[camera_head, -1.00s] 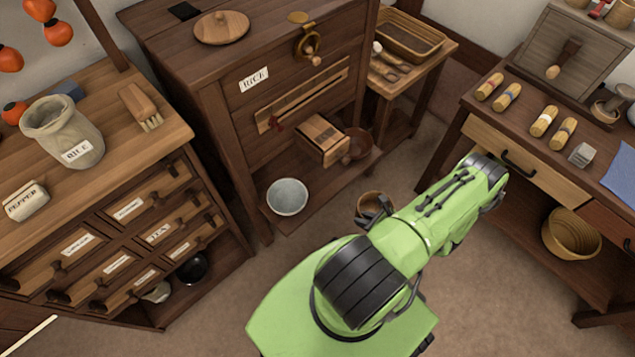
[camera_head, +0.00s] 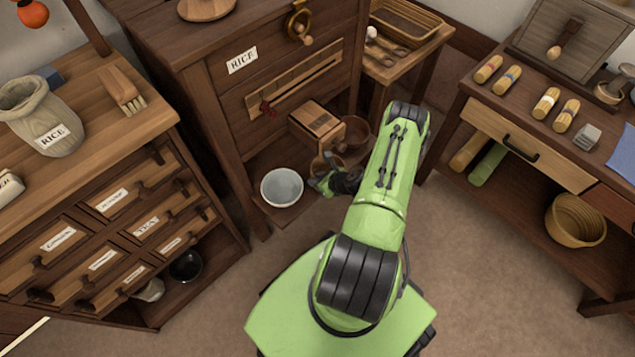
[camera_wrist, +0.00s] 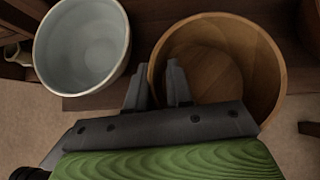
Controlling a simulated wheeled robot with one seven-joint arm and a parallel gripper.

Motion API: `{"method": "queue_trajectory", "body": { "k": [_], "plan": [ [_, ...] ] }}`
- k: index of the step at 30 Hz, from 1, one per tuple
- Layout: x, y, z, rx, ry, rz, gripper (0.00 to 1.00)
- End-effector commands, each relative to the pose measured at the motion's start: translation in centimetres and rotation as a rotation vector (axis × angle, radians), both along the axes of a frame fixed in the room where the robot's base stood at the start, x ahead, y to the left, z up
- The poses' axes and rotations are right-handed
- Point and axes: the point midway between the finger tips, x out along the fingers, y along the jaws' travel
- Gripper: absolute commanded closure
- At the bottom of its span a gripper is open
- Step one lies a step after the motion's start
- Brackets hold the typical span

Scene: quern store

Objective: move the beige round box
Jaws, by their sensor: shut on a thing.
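The beige round box (camera_wrist: 215,62) is an open, empty wooden tub. In the wrist view my gripper (camera_wrist: 158,80) is shut on its near-left wall, with one finger on each side of the rim. In the head view the box (camera_head: 321,165) is small and partly hidden by my gripper (camera_head: 328,182). It is at the low front ledge of the RICE cabinet, right of a white bowl (camera_head: 282,187). I cannot tell whether the box touches the ledge. The white bowl (camera_wrist: 84,45) also shows just left of the box in the wrist view.
A wooden spout box (camera_head: 316,120) juts from the RICE cabinet (camera_head: 215,110) above the ledge. A brown bowl (camera_head: 356,132) stands behind on the ledge. A drawer chest (camera_head: 120,230) is at left; a workbench (camera_head: 505,115) with a basket (camera_head: 575,220) below is at right. The floor between is clear.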

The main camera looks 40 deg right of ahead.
Motion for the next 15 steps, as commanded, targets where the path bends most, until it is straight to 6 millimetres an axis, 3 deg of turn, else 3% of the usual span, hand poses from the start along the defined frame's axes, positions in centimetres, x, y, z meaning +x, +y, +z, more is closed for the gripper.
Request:
{"method": "queue_trajectory", "body": {
  "k": [9, 10, 15],
  "plan": [
    [0.03, -0.04, -0.55, -0.001, -0.002, 0.0, 1.0],
    [-0.01, -0.03, -0.59, -0.001, -0.001, 0.001, 0.76],
    [-0.01, -0.03, -0.57, -0.001, -0.001, 0.001, 0.53]
  ]
}}
